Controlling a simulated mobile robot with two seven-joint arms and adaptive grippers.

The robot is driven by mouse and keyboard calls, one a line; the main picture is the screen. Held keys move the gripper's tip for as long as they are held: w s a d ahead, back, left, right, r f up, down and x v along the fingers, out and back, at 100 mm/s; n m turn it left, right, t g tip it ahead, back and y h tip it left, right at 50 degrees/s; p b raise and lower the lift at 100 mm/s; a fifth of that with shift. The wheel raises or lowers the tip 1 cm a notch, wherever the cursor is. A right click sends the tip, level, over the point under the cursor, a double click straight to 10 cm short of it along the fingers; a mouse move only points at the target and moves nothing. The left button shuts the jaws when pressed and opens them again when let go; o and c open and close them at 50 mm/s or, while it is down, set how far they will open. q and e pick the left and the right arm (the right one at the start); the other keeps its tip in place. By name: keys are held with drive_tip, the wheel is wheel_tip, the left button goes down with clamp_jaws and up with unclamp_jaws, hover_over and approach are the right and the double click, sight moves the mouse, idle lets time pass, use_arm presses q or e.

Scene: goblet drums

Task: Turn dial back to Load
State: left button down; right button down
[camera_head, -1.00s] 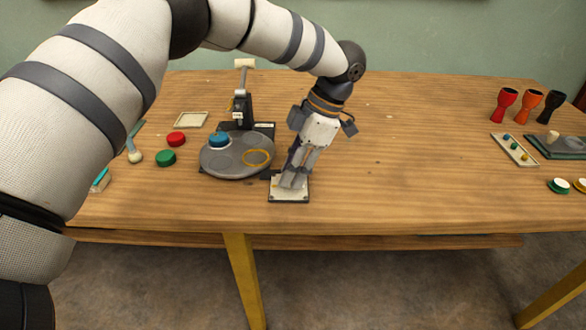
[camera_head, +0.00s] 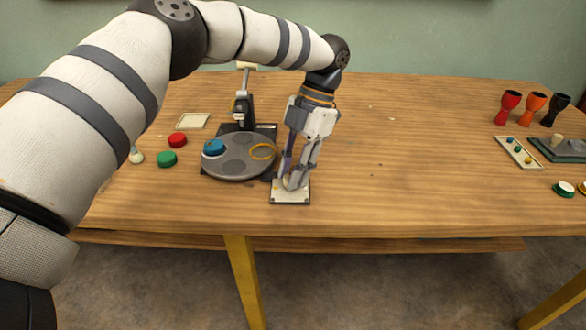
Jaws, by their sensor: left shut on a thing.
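My left gripper (camera_head: 293,183) points down over a small pale square plate (camera_head: 290,198) at the front of the table. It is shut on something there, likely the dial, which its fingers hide. Left of it is a round grey turntable (camera_head: 237,160) with round recesses. A black press with a pale handle (camera_head: 243,105) stands behind the turntable. My right gripper is not in view.
A red disc (camera_head: 177,140), a green disc (camera_head: 167,158) and a shallow pale tray (camera_head: 193,121) lie left of the turntable. Red (camera_head: 508,107), orange (camera_head: 533,108) and black (camera_head: 555,108) goblet drums stand at the far right. The table's middle right is clear.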

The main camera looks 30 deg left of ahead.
use_arm(q)
drive_tip(key=shift+f, duration=0.1)
drive_tip(key=c, duration=1.3)
unclamp_jaws()
drive_tip(key=shift+c, duration=0.2)
drive_tip(key=v, duration=0.7)
drive_tip(key=shift+r, duration=0.25)
drive_tip(key=shift+w, duration=0.1)
